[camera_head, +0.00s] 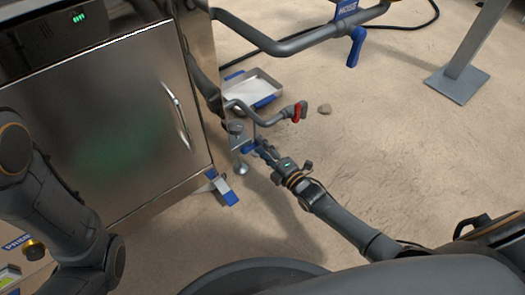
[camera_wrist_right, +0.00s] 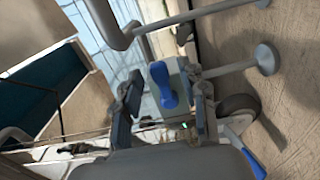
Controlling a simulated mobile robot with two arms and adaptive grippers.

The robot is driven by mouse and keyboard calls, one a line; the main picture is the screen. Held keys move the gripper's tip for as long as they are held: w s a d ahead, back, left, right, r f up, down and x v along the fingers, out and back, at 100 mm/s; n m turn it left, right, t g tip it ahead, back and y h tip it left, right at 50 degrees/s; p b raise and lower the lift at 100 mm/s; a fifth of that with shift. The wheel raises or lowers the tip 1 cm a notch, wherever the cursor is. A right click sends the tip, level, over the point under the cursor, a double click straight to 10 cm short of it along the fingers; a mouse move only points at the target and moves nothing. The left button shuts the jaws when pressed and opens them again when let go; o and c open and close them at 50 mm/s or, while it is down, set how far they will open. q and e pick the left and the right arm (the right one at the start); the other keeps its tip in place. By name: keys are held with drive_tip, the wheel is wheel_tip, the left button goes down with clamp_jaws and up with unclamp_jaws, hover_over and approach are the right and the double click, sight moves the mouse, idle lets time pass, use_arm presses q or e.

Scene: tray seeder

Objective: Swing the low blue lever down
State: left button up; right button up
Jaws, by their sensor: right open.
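The low blue lever (camera_head: 248,149) sits on a grey valve fitting at the low pipe beside the steel cabinet. In the right wrist view the blue lever (camera_wrist_right: 163,87) stands up between the two fingers. My right gripper (camera_head: 263,153) is open at the lever, partly covering it in the head view. In the right wrist view my right gripper (camera_wrist_right: 163,98) has a finger on either side of the lever, with gaps showing. My left arm is at the left edge, but its gripper is out of view.
The steel cabinet (camera_head: 95,120) stands at left, with a blue pedal (camera_head: 225,190) at its foot. A red lever (camera_head: 298,112) is close by on the low pipe. A tray (camera_head: 252,90) lies behind. A higher blue lever (camera_head: 356,48) hangs at upper right. The right floor is mostly clear.

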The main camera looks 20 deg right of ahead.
drive_tip(key=shift+w, duration=0.2)
drive_tip(key=shift+c, duration=0.5)
clamp_jaws()
drive_tip(key=shift+a, duration=0.1)
drive_tip(key=s+a+f+m+p, duration=0.1)
drive_tip(key=a+f+m, duration=0.3)
drive_tip(key=m, duration=1.4)
drive_tip(key=shift+s+a+f, duration=0.25)
drive_tip(key=shift+s+f, duration=0.15)
drive_tip(key=shift+f, duration=0.05)
